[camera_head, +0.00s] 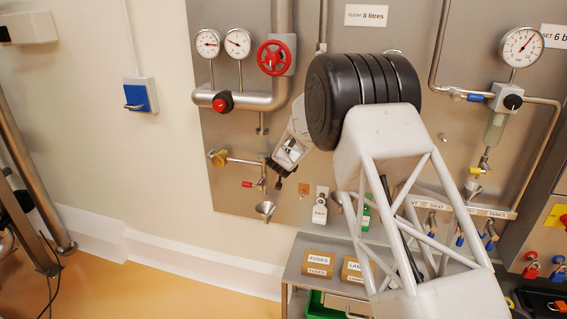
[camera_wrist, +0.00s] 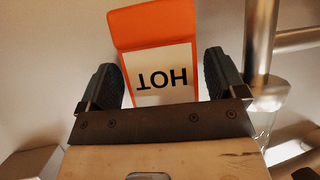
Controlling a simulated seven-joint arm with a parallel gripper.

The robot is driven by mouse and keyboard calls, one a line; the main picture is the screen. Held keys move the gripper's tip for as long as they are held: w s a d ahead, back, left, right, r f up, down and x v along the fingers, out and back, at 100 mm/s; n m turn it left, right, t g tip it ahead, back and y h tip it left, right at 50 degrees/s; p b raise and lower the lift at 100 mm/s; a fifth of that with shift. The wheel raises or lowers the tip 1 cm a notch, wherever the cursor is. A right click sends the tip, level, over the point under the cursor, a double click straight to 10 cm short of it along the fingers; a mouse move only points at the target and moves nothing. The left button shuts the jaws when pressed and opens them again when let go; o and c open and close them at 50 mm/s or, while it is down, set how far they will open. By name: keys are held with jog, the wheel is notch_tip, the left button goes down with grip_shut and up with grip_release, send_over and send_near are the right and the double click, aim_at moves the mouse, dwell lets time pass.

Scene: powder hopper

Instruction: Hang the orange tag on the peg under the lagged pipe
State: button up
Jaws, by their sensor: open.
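In the wrist view an orange tag (camera_wrist: 150,25) has a white face with black HOT lettering, upside down in the picture. It shows between the two dark fingers of my gripper (camera_wrist: 160,62), with a narrow gap on each side. The gripper is open. In the head view my gripper (camera_head: 277,172) is in front of the steel panel, below the thick pipe (camera_head: 255,102), which looks like the lagged pipe. I cannot make out the orange tag there, and the peg is not clearly seen in either view.
Gauges (camera_head: 208,43), a red handwheel (camera_head: 272,57) and a small valve with a funnel (camera_head: 265,208) are close around my gripper. A white tag (camera_head: 319,213) hangs to the lower right. A bench with boxes (camera_head: 318,264) stands below. In the wrist view metal pipes (camera_wrist: 262,40) are on the right.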

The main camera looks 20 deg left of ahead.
jog(key=shift+s+a+r, duration=0.1)
jog(key=shift+s, duration=0.05)
jog(key=v, duration=0.7)
jog(key=shift+s, duration=0.2)
jog(key=shift+r, duration=0.1)
jog(key=shift+d, duration=0.25)
jog(key=s+d+r+g, duration=0.2)
jog(key=s+d+r, duration=0.7)
jog(key=s+d, duration=0.4)
jog(key=s+d+r+g, duration=0.2)
jog(key=s+d+r, duration=0.7)
jog(key=s+d, duration=0.4)
jog(key=s+d+f+m+g+h, duration=0.1)
jog(key=s+d, duration=0.5)
jog(key=s, duration=0.6)
jog(key=s+d+f+m+g+h, duration=0.1)
jog(key=s+d+g, duration=0.1)
jog(key=s+d, duration=0.5)
jog(key=s+d+m+g+h, duration=0.1)
jog(key=s+d, duration=0.6)
jog(key=s, duration=1.1)
jog(key=shift+s+d+f+g, duration=0.2)
jog(key=shift+s+f+g, duration=0.2)
jog(key=shift+g, duration=0.2)
